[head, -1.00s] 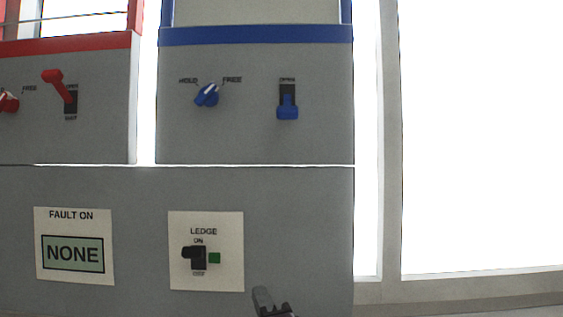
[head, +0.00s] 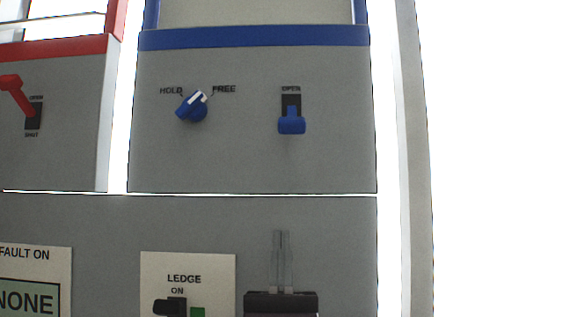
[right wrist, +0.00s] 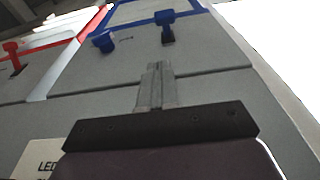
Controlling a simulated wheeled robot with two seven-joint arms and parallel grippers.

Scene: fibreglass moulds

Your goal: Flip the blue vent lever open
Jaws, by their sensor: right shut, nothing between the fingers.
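The blue vent lever (head: 291,123) sits in a dark slot under the word OPEN, on the grey panel below the blue band. Its handle hangs at the lower end of the slot. It also shows in the right wrist view (right wrist: 165,19), above the fingertips. My right gripper (head: 281,236) is below the lever in the head view, apart from it, pointing up with its fingers together and empty. In the right wrist view the gripper (right wrist: 156,68) shows its closed fingers at the middle. My left gripper is not in view.
A blue knob (head: 193,106) between HOLD and FREE is left of the lever. A red lever (head: 17,95) is tilted up on the left panel. The LEDGE plate (head: 187,268) with a black switch is left of my gripper. The panel around the blue lever is clear.

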